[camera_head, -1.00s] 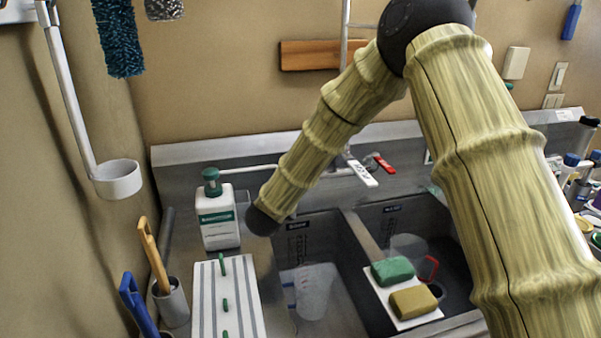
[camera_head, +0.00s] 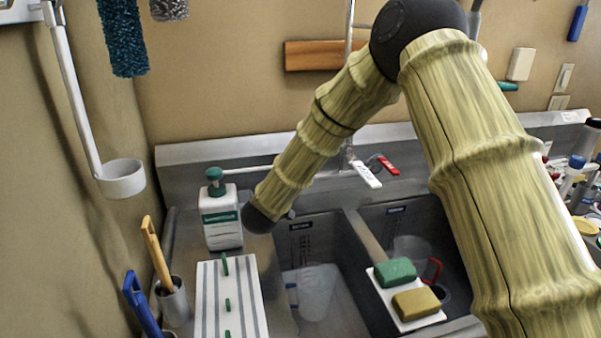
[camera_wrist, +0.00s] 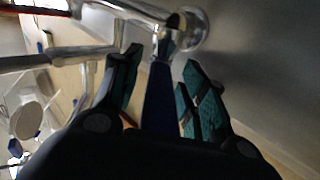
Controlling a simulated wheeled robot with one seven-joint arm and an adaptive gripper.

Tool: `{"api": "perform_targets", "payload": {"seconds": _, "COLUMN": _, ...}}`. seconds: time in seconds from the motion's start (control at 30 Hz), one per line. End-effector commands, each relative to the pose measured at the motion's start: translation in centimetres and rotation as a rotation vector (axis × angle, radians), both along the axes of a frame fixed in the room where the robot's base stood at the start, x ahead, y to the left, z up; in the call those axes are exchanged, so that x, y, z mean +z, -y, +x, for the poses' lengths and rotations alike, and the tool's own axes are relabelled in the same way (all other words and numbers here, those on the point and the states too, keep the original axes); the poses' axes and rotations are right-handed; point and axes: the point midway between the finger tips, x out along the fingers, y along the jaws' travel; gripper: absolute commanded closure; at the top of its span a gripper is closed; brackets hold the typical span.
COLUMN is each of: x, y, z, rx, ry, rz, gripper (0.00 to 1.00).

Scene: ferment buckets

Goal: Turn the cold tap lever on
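The blue lever (camera_wrist: 159,100), apparently the cold one, points toward the camera in the wrist view, with its far end at a chrome tap fitting (camera_wrist: 190,28). My gripper (camera_wrist: 163,60) is open, its two teal-padded fingers on either side of the lever. Gaps seem to show on both sides; contact cannot be made out. In the head view the blue lever and my fingers are hidden behind my arm. A red lever (camera_head: 388,165) and a white spout-like piece (camera_head: 367,175) show at the tap to the right of my forearm.
Below is a double sink (camera_head: 345,225) with a clear jug (camera_head: 316,290) in its left basin. A soap bottle (camera_head: 221,218) stands left of my wrist, close to it. Sponges (camera_head: 396,271) lie on a white tray at the divider. A wall backs the tap.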

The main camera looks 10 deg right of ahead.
Motion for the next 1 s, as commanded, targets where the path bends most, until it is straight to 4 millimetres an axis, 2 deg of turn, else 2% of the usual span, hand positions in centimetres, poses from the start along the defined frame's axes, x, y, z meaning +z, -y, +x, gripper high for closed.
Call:
{"api": "perform_targets", "payload": {"seconds": 0.37, "x": -0.1, "y": -0.4, "z": -0.7, "rx": 0.001, "ry": -0.001, "rz": 0.0, "gripper": 0.57}}
{"api": "perform_targets", "payload": {"seconds": 0.8, "x": -0.1, "y": -4.4, "z": -7.0, "rx": 0.002, "ry": -0.002, "rz": -0.001, "gripper": 0.57}}
{"api": "perform_targets", "payload": {"seconds": 1.0, "x": 0.0, "y": -5.7, "z": -9.2, "rx": 0.001, "ry": -0.001, "rz": -0.001, "gripper": 0.57}}
